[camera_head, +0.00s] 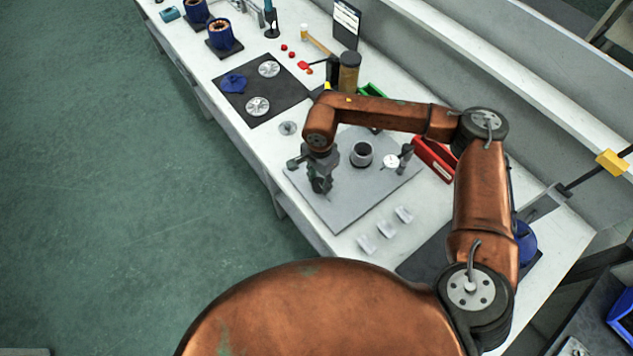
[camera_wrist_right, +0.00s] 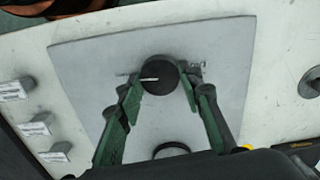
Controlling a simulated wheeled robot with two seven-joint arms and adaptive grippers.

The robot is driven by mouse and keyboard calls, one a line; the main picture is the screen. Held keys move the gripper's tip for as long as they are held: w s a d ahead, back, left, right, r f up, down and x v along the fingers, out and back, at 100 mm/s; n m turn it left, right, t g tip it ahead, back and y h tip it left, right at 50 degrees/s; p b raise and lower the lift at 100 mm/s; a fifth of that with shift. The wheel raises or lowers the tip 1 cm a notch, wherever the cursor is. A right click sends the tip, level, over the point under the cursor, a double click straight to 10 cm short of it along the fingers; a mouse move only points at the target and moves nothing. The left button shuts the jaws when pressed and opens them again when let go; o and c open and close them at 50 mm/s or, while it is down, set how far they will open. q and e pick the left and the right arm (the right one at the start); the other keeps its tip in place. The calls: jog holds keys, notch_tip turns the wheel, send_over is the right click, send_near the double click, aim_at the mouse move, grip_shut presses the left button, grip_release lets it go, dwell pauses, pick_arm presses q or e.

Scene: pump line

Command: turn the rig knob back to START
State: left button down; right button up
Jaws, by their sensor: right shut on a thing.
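The rig is a light grey plate (camera_head: 345,208) on the bench, and it fills the middle of the right wrist view (camera_wrist_right: 80,60). A round black knob (camera_wrist_right: 160,75) with a white pointer line sits on it. The pointer is toward the left in the right wrist view. Small markings flank the knob, too small to read. My right gripper (camera_head: 319,186) is over the near left part of the plate. Its green fingers (camera_wrist_right: 157,92) are closed on the knob from both sides. The knob is hidden in the head view. My left gripper is not in view.
A dark cylindrical cup (camera_head: 361,155) and a white dial gauge (camera_head: 390,162) stand on the plate. Several small white label blocks (camera_head: 385,229) lie in front. A red bin (camera_head: 434,160) is at right. A black mat (camera_head: 283,104) with metal discs lies farther up the bench.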

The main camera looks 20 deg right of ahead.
aim_at(320, 184)
jog(key=shift+s+a+f+n, duration=0.15)
jog(key=shift+s+a+n, duration=0.15)
jog(key=shift+n, duration=0.3)
jog(key=shift+d+b, duration=0.1)
jog(key=shift+b, duration=0.2)
jog(key=o, duration=1.1)
jog(key=shift+o, duration=0.3)
jog(key=shift+d, duration=0.1)
jog(key=shift+w, duration=0.1)
jog(key=shift+r, duration=0.2)
notch_tip(320, 184, up, 12)
